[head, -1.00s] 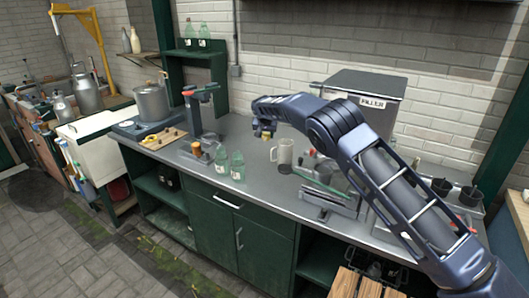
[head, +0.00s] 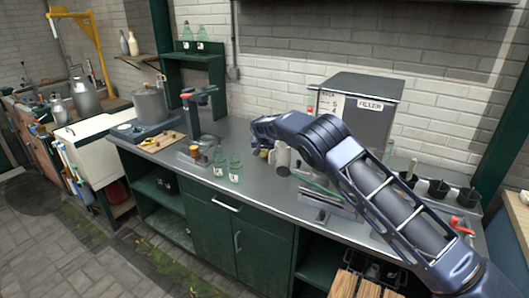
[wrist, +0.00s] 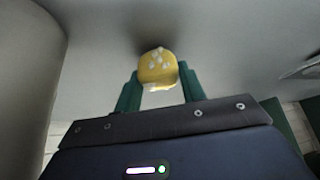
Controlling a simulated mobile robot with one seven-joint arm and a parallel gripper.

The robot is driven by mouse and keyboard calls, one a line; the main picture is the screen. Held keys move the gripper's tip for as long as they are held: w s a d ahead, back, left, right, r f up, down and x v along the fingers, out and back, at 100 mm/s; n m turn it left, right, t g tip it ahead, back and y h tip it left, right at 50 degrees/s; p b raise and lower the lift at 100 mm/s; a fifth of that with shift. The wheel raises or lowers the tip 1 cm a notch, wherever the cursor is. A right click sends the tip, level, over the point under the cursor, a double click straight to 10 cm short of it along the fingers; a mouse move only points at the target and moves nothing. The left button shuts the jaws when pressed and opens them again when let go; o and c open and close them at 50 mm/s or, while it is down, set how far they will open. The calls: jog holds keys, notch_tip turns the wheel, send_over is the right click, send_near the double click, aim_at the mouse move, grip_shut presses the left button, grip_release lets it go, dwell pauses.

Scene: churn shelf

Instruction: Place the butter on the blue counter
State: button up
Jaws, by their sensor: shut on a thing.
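My gripper (wrist: 158,88) is shut on the butter (wrist: 157,66), a small yellow block with pale patches, held between two green fingertips.
A large pale curved surface (wrist: 25,75) fills the left of the wrist view, close to my gripper. Green glass bottles (head: 228,169) stand left of the mug. A grey filler box (head: 360,108) stands behind my arm. The counter front between bottles and mug is clear.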

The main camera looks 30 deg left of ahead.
jog(key=shift+f, duration=0.1)
jog(key=o, duration=1)
jog(key=shift+c, duration=0.2)
jog(key=v, duration=1.1)
jog(key=shift+o, duration=0.5)
jog(key=shift+s+d+r, duration=0.15)
jog(key=shift+s+r, duration=0.05)
jog(key=shift+r, duration=0.35)
